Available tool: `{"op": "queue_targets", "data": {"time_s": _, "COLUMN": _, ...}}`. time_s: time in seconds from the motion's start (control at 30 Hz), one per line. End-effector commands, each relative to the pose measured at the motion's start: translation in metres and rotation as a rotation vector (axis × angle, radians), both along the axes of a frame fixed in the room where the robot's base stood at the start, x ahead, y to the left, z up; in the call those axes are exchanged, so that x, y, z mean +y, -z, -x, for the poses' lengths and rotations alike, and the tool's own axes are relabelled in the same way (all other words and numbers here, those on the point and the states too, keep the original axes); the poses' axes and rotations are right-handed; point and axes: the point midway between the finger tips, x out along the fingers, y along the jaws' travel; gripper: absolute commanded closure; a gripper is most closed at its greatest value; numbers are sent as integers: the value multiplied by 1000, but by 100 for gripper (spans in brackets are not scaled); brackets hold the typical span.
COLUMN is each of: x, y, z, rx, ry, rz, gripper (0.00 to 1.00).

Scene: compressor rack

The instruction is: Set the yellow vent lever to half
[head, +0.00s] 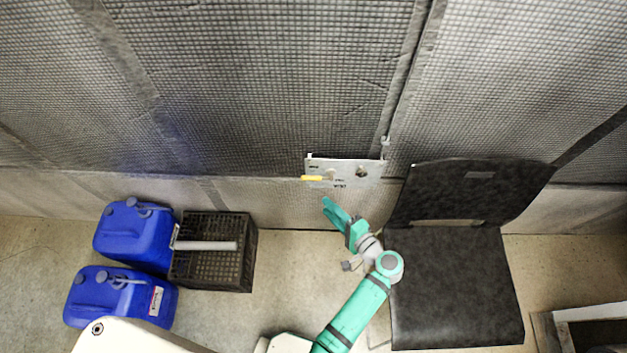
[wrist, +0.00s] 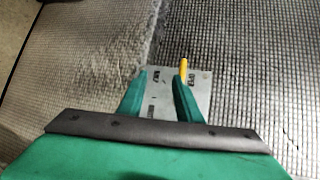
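The yellow vent lever (head: 312,178) sits at the left end of a grey metal panel (head: 345,170) on the padded wall in the head view. There the lever points left, about level. In the wrist view the lever (wrist: 183,68) shows just beyond the tip of the right finger, on the panel (wrist: 203,90). My gripper (head: 330,207) is below and a little right of the lever in the head view. In the wrist view my gripper (wrist: 160,75) has its green fingers apart with nothing between them. I cannot tell whether a finger touches the lever.
A black chair (head: 455,270) stands close to the right of my arm. A black crate (head: 213,265) and two blue canisters (head: 133,237) stand on the floor at left. A frame-like object (head: 585,320) is at lower right. The floor between crate and chair is mostly clear.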

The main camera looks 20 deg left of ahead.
Motion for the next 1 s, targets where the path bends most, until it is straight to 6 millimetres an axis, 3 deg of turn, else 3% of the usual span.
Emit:
{"op": "queue_targets", "data": {"time_s": 0.13, "x": -11, "y": -28, "z": -16, "rx": -27, "ry": -69, "rz": -80, "gripper": 68}}
{"op": "queue_targets", "data": {"time_s": 0.37, "x": -8, "y": -39, "z": -23, "rx": -39, "ry": -103, "rz": -117, "gripper": 68}}
{"op": "queue_targets", "data": {"time_s": 0.8, "x": 54, "y": -28, "z": -55, "rx": -38, "ry": -103, "rz": -115, "gripper": 68}}
{"op": "queue_targets", "data": {"time_s": 1.0, "x": 73, "y": -25, "z": -67, "rx": -39, "ry": -101, "rz": -114, "gripper": 68}}
